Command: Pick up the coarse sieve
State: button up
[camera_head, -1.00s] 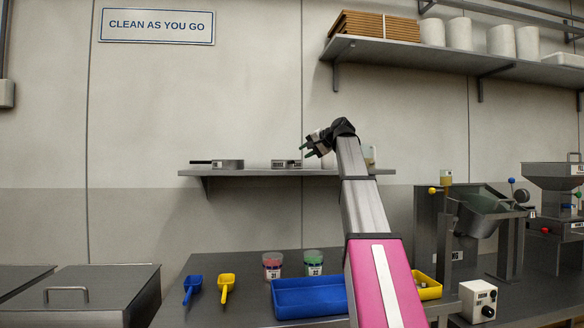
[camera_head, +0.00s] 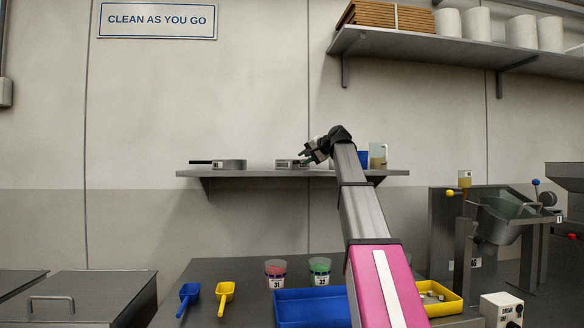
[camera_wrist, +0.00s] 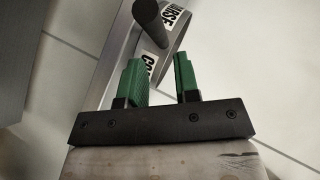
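The coarse sieve (camera_head: 289,164) is a low grey ring near the middle of the wall shelf. In the wrist view its rim has a white label (camera_wrist: 176,18) with part of "COARSE" readable, and its dark round handle (camera_wrist: 150,24) points toward the camera. My gripper (camera_head: 309,156) is just right of the sieve in the head view. In the wrist view my gripper (camera_wrist: 158,62) has its green fingers apart with nothing clearly held between them. The handle's end appears just beyond the fingertips; the exact gap cannot be told.
Another sieve (camera_head: 229,164) with a dark handle sits left on the shelf (camera_head: 245,173). A blue container (camera_head: 363,159) and a clear jug (camera_head: 378,157) stand at its right end, partly behind my arm. Below are scoops, cups and a blue tray (camera_head: 308,308).

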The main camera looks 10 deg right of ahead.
aim_at(293, 165)
jog(key=x, duration=0.5)
jog(key=shift+s+a, duration=0.15)
jog(key=shift+s, duration=0.05)
grip_shut()
jog(key=shift+r, duration=0.1)
